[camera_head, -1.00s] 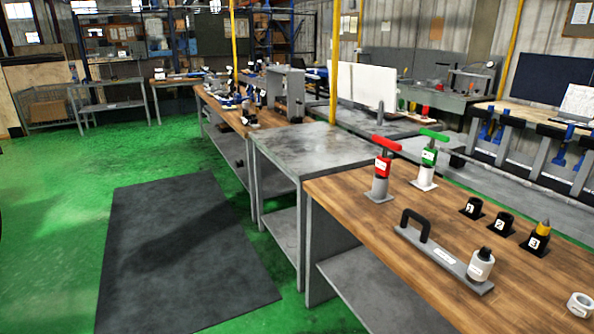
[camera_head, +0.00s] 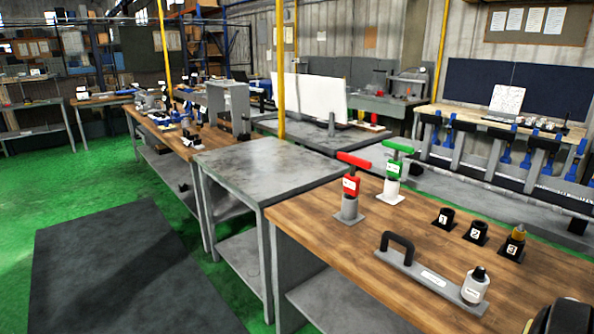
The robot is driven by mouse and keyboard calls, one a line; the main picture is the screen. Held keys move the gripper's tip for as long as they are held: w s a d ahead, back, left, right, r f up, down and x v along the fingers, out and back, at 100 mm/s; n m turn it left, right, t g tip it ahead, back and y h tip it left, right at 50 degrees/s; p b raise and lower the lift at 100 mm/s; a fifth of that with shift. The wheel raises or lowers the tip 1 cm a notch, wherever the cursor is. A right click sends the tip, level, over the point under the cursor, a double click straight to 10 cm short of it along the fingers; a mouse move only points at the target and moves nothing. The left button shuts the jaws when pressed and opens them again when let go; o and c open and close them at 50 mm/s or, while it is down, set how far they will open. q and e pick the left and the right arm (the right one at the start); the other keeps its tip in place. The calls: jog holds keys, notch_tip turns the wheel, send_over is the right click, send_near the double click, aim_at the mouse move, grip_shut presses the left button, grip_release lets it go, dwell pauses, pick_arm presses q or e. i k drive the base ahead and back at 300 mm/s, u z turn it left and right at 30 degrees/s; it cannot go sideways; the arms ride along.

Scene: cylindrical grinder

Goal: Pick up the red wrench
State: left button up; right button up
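The red T-handled wrench (camera_head: 351,186) stands upright in a grey cylindrical holder (camera_head: 349,208) on the near wooden workbench, toward its left rear. A similar green T-handled wrench (camera_head: 393,170) stands upright in a white holder just right of it and a little farther back. My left gripper is not in view. A dark rounded part (camera_head: 566,318) at the bottom right edge looks like part of my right arm or gripper, with a small yellow bit beside it. It is cut off by the frame, well apart from the red wrench, and its fingers cannot be made out.
A bare grey metal table (camera_head: 265,165) adjoins left. Green floor and a dark mat (camera_head: 110,270) are clear.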

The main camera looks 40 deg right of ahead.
aim_at(351, 183)
jog(key=i, duration=1.95)
jog(key=z, duration=1.5)
jog(key=i, duration=0.95)
jog(key=z, duration=1)
